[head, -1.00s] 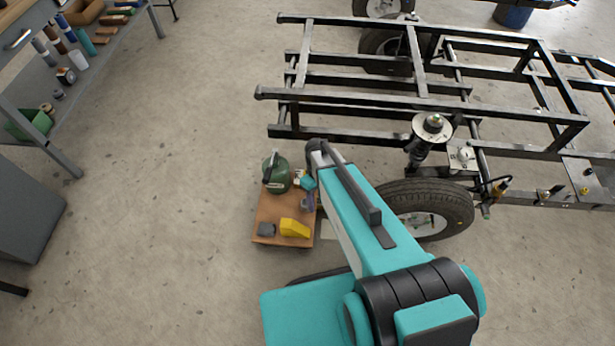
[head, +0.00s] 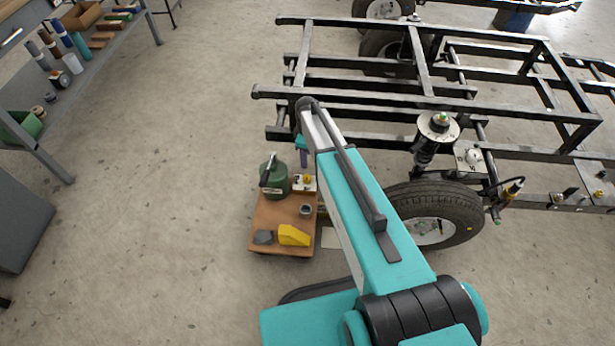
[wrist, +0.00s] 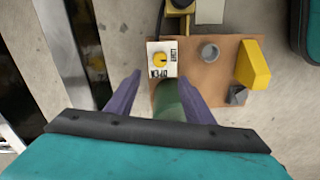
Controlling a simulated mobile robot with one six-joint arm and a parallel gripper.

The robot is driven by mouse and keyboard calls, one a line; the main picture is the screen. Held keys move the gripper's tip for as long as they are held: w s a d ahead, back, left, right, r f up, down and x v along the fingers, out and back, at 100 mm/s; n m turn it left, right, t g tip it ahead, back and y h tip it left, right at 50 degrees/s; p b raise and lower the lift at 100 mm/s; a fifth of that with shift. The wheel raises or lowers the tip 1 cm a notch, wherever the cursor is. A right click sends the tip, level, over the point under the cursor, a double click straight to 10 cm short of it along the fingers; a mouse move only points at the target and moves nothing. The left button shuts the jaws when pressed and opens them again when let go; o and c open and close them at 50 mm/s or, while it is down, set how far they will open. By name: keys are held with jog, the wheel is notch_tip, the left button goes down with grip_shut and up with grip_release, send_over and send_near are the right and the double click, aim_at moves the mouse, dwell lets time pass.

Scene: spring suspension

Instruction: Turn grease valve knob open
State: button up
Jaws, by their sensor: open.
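The grease valve knob (wrist: 160,60) is round and yellow with a short dark mark, on a white plate (wrist: 153,49). The plate has upside-down lettering that seems to read OPEN along its near edge, and smaller words at its right. In the head view the knob (head: 308,180) sits right of the green canister (head: 276,182). My gripper (wrist: 160,73) is open, its purple fingers spread to either side of the plate's near edge, apart from the knob. In the head view my gripper (head: 304,165) is just above the plate in the picture. The knob's exact setting is unclear.
The brown tabletop (head: 268,218) also holds a grey cup (head: 305,210), a yellow block (head: 293,235) and a dark grey block (head: 263,237). A wheel (head: 440,212) and a black steel frame (head: 360,112) stand to the right.

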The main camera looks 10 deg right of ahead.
aim_at(307, 177)
jog(key=shift+f, duration=0.1)
notch_tip(307, 177, down, 14)
jog(key=shift+r+b, duration=0.15)
jog(key=shift+b, duration=0.95)
jog(key=c, duration=1)
jog(key=shift+d, duration=0.25)
jog(key=shift+c, duration=0.2)
jog(key=shift+a, duration=0.15)
